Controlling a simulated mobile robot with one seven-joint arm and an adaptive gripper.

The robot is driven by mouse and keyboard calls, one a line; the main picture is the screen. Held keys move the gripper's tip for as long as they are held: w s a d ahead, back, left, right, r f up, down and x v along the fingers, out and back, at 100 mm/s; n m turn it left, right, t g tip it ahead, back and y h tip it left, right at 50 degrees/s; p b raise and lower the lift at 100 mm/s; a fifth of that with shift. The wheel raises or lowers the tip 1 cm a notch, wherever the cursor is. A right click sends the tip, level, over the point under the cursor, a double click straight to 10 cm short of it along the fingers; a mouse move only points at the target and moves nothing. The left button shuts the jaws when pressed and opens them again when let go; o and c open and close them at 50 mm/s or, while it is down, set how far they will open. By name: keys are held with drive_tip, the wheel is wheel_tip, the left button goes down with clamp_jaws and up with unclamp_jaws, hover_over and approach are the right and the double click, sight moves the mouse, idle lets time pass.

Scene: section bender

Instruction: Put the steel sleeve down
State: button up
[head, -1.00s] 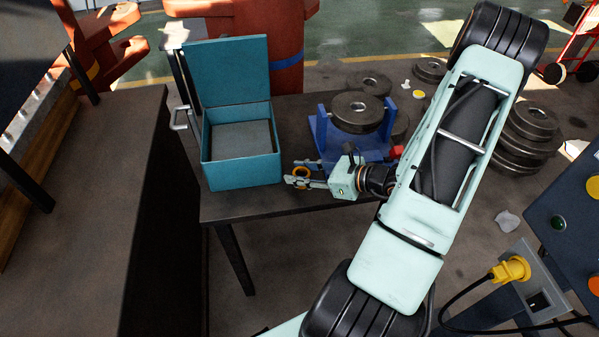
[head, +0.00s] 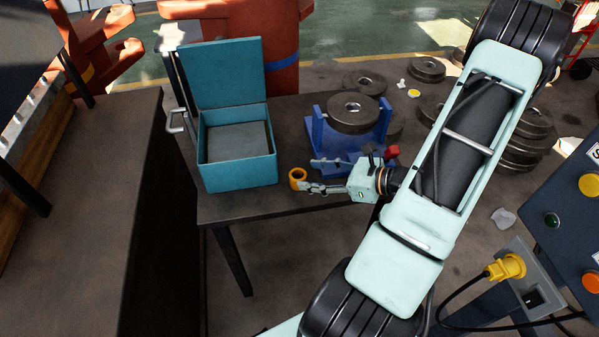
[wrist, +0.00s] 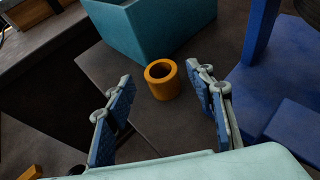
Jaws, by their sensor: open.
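The sleeve is an orange, hollow cylinder (head: 297,179) standing upright on the dark table (head: 250,206), near its front edge and to the right of the teal box. It also shows in the wrist view (wrist: 162,79), with its open top facing up. My gripper (head: 313,174) is open and empty, just right of the sleeve in the head view. In the wrist view my gripper (wrist: 160,85) has its blue-padded fingers spread wide, one on each side of the sleeve and clear of it.
An open teal box (head: 240,177) stands left of the sleeve. A blue stand (head: 340,147) bearing a dark disc (head: 353,113) stands behind my gripper. Bare table lies between the sleeve and the front edge.

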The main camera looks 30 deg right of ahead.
drive_tip(key=v, duration=0.6)
drive_tip(key=shift+r, duration=0.1)
idle(0.3)
